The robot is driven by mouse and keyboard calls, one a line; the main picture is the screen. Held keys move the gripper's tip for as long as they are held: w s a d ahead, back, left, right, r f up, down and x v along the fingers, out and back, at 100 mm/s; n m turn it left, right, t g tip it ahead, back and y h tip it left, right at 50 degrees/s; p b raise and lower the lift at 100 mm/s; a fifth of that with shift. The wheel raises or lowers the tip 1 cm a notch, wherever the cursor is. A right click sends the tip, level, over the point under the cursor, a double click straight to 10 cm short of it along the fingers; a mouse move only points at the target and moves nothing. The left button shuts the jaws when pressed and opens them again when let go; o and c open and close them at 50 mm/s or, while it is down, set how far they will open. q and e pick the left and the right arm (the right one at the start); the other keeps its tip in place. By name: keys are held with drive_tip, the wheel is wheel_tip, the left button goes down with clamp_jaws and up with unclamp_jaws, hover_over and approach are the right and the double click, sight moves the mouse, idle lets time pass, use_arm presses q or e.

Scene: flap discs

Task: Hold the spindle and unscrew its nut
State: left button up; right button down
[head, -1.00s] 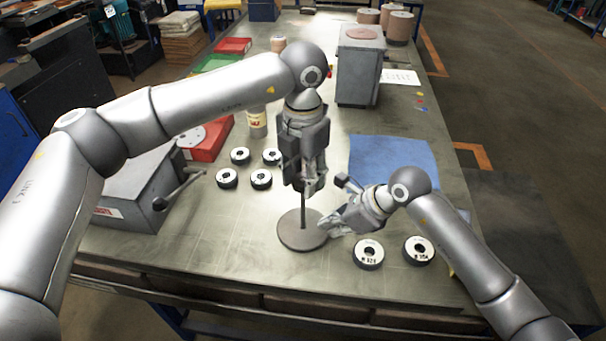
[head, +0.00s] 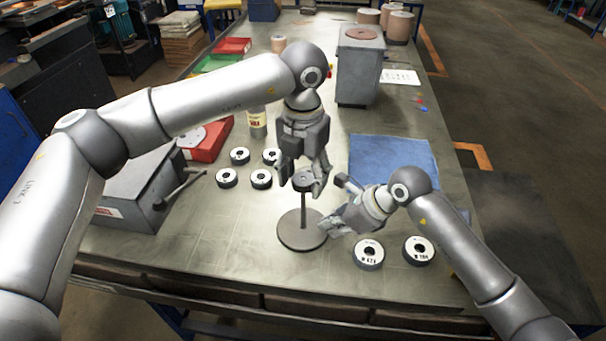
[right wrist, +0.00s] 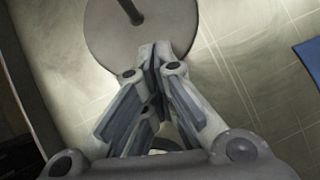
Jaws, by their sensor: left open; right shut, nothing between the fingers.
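The spindle stands upright on the metal table: a thin rod (head: 304,212) on a round grey base (head: 300,240). The base also shows in the right wrist view (right wrist: 185,30).
Two flap discs (head: 369,255) (head: 419,250) lie right of the base, near the front edge. Several more (head: 261,179) lie at left. A grey box with a lever (head: 140,188) stands further left. A blue mat (head: 393,160) lies at right, a grey machine (head: 358,75) behind.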

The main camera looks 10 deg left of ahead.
use_arm(q)
drive_tip(key=m, duration=2.1)
drive_tip(key=shift+m, duration=0.3)
drive_tip(key=m, duration=0.7)
